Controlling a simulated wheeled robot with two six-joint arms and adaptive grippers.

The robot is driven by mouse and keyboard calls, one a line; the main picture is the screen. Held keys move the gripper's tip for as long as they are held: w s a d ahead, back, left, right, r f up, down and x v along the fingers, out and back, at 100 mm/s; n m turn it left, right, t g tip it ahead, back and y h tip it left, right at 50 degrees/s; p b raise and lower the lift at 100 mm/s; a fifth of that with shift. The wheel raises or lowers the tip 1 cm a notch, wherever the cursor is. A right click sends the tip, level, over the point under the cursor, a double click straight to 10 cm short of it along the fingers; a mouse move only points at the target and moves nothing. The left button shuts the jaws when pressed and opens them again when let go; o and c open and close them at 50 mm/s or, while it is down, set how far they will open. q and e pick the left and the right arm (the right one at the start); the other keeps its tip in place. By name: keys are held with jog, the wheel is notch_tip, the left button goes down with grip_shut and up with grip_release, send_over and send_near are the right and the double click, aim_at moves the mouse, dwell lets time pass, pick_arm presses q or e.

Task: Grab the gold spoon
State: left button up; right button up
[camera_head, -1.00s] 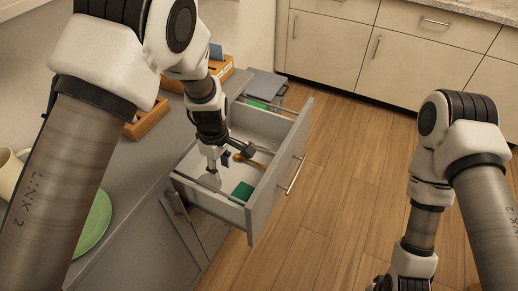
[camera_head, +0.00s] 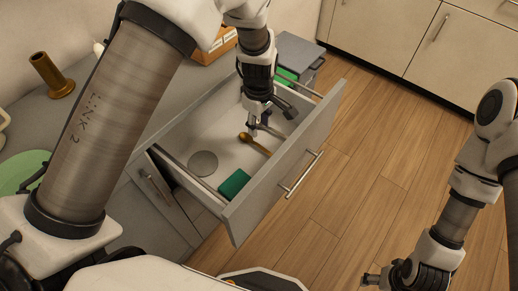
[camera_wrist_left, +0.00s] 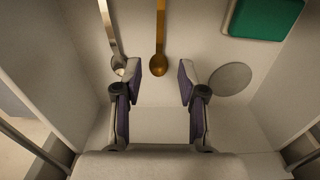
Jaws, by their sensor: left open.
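The gold spoon (camera_head: 258,146) lies in the open drawer (camera_head: 283,178), its bowl toward the left in the head view. In the left wrist view the gold spoon (camera_wrist_left: 160,35) has its bowl in line with the gap between my fingertips, with the handle running away from me. My left gripper (camera_head: 266,122) is over the drawer beside the spoon; in the wrist view its jaws (camera_wrist_left: 158,72) are apart with nothing held. A silver spoon (camera_wrist_left: 113,38) lies left of the gold one there. My right gripper (camera_head: 372,279) is low at the right, away from the drawer; its jaw state is unclear.
A grey disc (camera_head: 203,163) and a green block (camera_head: 234,184) lie in the drawer. Another green item (camera_head: 287,75) is by its far end. The drawer walls surround the gripper's space. The floor is clear.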

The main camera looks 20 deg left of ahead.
aim_at(260, 147)
pick_arm(q)
jog(key=shift+w+f+b, duration=0.2)
jog(key=shift+f+b, duration=0.25)
jog(key=shift+f, duration=0.65)
jog(key=f, duration=0.7)
jog(key=shift+s+d+f, duration=0.15)
jog(key=shift+s+d, duration=0.1)
grip_shut()
pick_arm(e)
notch_tip(260, 147, down, 2)
jog(key=shift+w+f, duration=0.1)
jog(key=shift+f, duration=0.1)
